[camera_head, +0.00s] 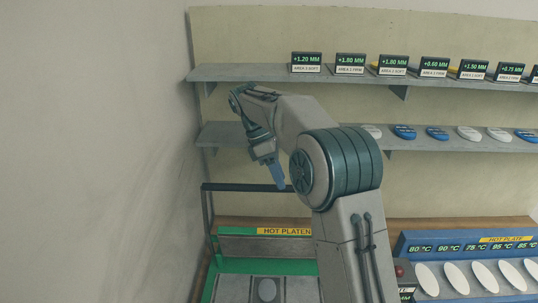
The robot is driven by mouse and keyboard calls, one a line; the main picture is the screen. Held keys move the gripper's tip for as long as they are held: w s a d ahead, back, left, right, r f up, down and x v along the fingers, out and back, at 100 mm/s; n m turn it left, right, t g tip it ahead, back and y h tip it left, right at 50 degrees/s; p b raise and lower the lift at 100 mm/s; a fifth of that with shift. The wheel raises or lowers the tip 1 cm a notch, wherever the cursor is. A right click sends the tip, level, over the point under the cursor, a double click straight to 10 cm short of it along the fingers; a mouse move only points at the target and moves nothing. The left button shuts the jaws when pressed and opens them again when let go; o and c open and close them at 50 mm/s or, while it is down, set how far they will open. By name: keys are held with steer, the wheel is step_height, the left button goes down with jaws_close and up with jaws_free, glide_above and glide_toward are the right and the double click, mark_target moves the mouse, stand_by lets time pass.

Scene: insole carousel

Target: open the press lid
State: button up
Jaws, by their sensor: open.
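The press (212,272) has a green frame and stands at the lower left, partly hidden behind my arm. A yellow strip on it reads HOT PLATEN (284,231). A dark bar (238,187) runs across above the press, on an upright at its left. I cannot tell from this view how far the lid is raised. My gripper (278,178), with blue fingers, points down near the bar's right end. It is open, with nothing seen in it. I cannot tell whether it touches the bar.
A blue rack (455,262) with white ovals and temperature displays stands at the right. The upper shelf (240,73) carries several labelled displays. The lower shelf (235,136) carries blue and white insole-like pieces. A wall (90,150) closes the left side.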

steer(key=v, duration=0.7)
steer(key=shift+r, duration=0.15)
steer(key=shift+a, duration=0.15)
